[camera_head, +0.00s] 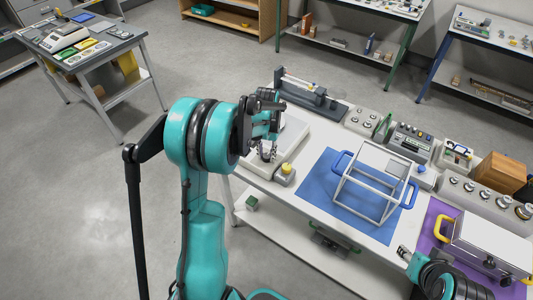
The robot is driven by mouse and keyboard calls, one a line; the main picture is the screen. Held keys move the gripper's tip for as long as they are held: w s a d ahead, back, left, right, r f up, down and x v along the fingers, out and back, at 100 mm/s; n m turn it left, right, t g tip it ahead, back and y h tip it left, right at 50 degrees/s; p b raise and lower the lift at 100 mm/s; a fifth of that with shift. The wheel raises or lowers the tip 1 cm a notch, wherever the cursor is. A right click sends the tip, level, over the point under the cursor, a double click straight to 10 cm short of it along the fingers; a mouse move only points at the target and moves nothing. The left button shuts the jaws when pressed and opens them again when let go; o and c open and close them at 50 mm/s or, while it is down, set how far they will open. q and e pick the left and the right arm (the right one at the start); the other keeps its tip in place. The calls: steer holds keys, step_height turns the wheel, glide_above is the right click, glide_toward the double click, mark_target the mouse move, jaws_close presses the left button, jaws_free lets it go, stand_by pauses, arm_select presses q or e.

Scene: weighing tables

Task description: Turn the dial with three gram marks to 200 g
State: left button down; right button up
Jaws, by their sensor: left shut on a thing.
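A pale flat weighing device (291,139) sits on the left part of the white table (262,186). My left gripper (267,152) is over its left side, pointing down, shut on a small part there that I take for the dial. The gripper and arm hide most of that part, so the gram marks and where it points cannot be read. My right gripper (405,254) is low at the right, at the table's front edge, away from the device. Its fingers are too small to tell open or shut.
A small grey block with a yellow top (286,175) stands close to my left gripper. A white frame with blue handles (372,186) stands on a blue mat (316,189). A silver box with yellow handles (492,243) is at right. Weight sets and instruments (410,141) line the back.

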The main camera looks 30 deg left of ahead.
mark_target(266, 156)
stand_by(0.5)
arm_select(q)
steer(key=c, duration=1.2)
jaws_free()
step_height(266, 156, up, 12)
steer(key=s+d+r+m+t, duration=0.1)
steer(key=s+d+r+t, duration=0.25)
steer(key=s+d, duration=0.55)
steer(key=s+d+f+t, duration=0.1)
steer(key=s+d, duration=0.1)
steer(key=s, duration=0.1)
steer(key=s+d+t, duration=0.1)
steer(key=s+d, duration=0.1)
steer(key=s, duration=0.1)
steer(key=s+d+f+m+t, duration=0.1)
steer(key=s+d, duration=0.1)
steer(key=s, duration=0.2)
steer(key=shift+d+f+t, duration=0.1)
steer(key=shift+f+t, duration=0.2)
steer(key=shift+t, duration=0.05)
